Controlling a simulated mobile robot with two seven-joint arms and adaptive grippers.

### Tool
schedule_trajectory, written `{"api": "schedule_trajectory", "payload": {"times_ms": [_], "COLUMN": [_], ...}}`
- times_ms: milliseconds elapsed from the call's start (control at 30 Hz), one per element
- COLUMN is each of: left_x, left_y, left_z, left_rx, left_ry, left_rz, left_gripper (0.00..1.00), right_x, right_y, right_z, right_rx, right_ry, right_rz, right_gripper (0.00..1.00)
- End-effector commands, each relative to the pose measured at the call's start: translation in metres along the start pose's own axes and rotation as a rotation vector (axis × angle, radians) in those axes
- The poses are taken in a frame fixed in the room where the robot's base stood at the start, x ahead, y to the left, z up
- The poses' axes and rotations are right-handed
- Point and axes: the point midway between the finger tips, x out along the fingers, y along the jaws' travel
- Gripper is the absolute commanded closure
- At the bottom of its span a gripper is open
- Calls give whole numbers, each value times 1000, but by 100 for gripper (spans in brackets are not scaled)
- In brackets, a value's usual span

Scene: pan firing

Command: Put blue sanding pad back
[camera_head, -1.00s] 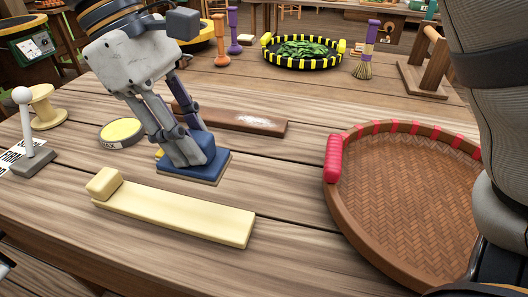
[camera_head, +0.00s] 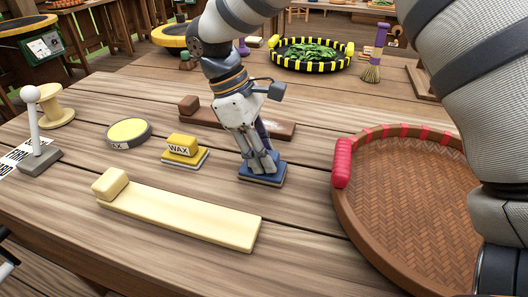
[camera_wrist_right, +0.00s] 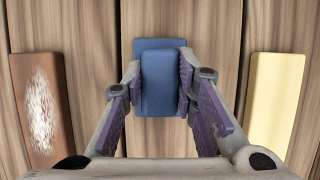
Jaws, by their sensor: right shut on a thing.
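The blue sanding pad (camera_head: 262,178) lies flat on the table, between the brown board and the pale yellow board. In the right wrist view it shows as a blue base with a raised blue block (camera_wrist_right: 160,82). My right gripper (camera_head: 260,164) points down at it, its fingers on either side of the raised block and shut on it. The fingers hide part of the pad in the head view. A small dark part at the lower left edge (camera_head: 6,264) may be my left gripper; its fingers cannot be made out.
A yellow wax block (camera_head: 182,146) and a round yellow tin (camera_head: 128,132) stand left of the pad. The brown board (camera_head: 205,119) lies behind, the pale yellow board (camera_head: 190,215) in front. A red-trimmed woven tray (camera_head: 400,200) fills the right. Bare table separates pad and tray.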

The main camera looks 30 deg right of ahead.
Motion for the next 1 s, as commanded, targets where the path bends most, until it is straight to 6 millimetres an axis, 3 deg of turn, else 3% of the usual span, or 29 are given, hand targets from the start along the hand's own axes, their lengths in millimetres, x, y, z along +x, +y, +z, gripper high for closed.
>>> {"api": "schedule_trajectory", "payload": {"times_ms": [233, 267, 333, 733, 1000], "left_x": [0, 0, 0, 8, 16], "left_y": [0, 0, 0, 0, -1], "left_z": [0, 0, 0, 6, 11], "left_rx": [0, 0, 0, 0, 0], "left_ry": [0, 0, 0, -25, -51], "left_rz": [0, 0, 0, -1, -2], "left_gripper": [100, 100, 100, 100, 100], "right_x": [4, 4, 4, 4, -60], "right_y": [0, 0, 0, 0, 0], "right_z": [-2, -2, -2, -3, -4], "right_rx": [-1, -1, -1, -2, 1], "right_ry": [-2, -2, -2, -5, -2], "right_rz": [0, -1, -1, -5, -1], "right_gripper": [100, 67, 54, 54, 54]}}
